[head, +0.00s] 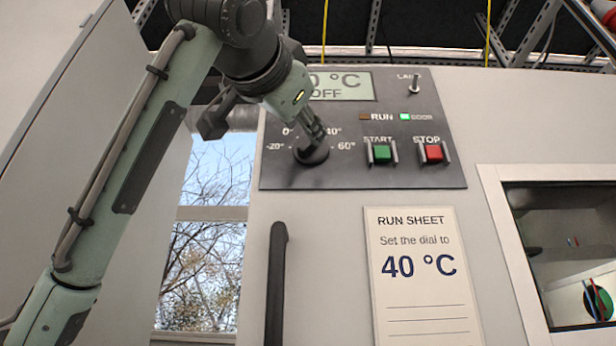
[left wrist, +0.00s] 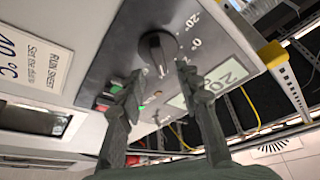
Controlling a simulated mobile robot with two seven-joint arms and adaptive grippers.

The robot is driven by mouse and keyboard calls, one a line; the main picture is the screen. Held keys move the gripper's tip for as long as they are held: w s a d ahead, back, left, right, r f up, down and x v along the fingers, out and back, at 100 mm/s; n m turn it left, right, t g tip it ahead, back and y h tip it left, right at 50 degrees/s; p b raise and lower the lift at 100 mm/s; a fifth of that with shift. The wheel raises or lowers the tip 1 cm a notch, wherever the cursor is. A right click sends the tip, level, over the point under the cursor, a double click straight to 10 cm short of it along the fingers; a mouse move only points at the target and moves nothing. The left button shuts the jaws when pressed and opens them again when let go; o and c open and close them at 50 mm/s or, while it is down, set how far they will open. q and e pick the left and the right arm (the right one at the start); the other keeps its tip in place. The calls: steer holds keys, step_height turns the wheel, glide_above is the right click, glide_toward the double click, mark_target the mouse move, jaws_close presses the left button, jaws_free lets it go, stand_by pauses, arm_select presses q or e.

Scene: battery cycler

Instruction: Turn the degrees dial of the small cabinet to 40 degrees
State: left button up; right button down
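In the left wrist view the dial (left wrist: 158,52) shows just beyond and between the two fingertips of my left gripper (left wrist: 160,75). The fingers are spread, with a gap to the knob. I cannot tell which mark the knob points to. The display (head: 345,87) reads OFF below a partly hidden temperature. My right gripper is not in view.
The green START button (head: 381,152) and red STOP button (head: 433,152) are right of the dial. The run sheet (head: 420,275) says 40 °C. A black door handle (head: 276,285) is below the dial.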

arm_select(q)
steer(key=v, duration=0.7)
steer(key=shift+s, duration=0.1)
stand_by(0.4)
